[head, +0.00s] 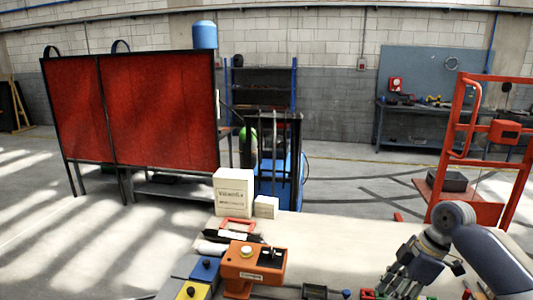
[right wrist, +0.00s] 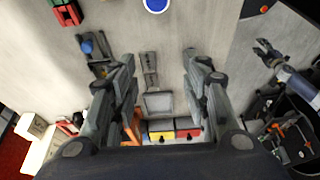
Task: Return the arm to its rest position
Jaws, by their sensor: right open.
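My right arm comes in from the right in the head view, and its gripper (head: 393,283) hangs low over the near right part of the workbench (head: 330,245). In the right wrist view the right gripper (right wrist: 157,62) has its two fingers spread wide, with nothing between them but the bench and parts lying below. My left gripper (right wrist: 264,50) appears small at the right of the right wrist view. Its fingers look spread and empty. The head view does not show it.
An orange device (head: 253,265), a blue box (head: 205,268) and a yellow box (head: 193,290) stand left on the bench. White cartons (head: 233,192) stand at its far left. A red frame (head: 470,150) stands beyond on the right. The bench middle is mostly clear.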

